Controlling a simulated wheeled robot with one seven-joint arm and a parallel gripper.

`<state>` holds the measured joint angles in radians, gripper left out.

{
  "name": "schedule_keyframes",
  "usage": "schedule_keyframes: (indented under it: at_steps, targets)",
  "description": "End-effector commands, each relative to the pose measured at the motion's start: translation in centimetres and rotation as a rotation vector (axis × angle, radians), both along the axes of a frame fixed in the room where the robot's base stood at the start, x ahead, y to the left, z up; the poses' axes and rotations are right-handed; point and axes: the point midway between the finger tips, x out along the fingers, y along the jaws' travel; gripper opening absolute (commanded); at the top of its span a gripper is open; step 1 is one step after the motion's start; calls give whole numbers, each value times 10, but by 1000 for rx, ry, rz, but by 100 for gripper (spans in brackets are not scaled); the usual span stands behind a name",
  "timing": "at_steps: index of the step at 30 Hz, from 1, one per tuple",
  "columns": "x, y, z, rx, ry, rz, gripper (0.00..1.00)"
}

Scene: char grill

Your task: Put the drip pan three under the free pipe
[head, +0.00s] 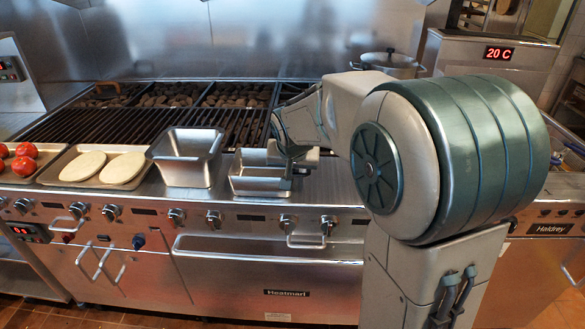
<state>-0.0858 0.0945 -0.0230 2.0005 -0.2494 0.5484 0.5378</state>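My gripper (290,158) is over the right part of a rectangular metal pan (250,186) on the grill's front ledge. One finger reaches down at the pan's right side; whether the fingers grip its rim or only stand beside it is unclear. A deeper, square metal pan (186,172) stands just left of it, upright and apart from my gripper. I see no number on either pan, so I cannot tell which is drip pan three. No pipe can be made out clearly. My arm hides the area to the right of the gripper.
The char grill grate (90,126) lies behind the ledge, with dark coals at the back. A tray (62,160) with two pale flat pieces and several tomatoes (22,166) are at left. A lidded pot (390,62) stands behind my arm. Knobs and handles line the front panel.

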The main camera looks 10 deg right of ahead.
Motion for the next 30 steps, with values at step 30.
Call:
schedule_keyframes:
  at_steps: [30]
  targets:
    - [-45, 10, 83, 0, -5, 1, 24]
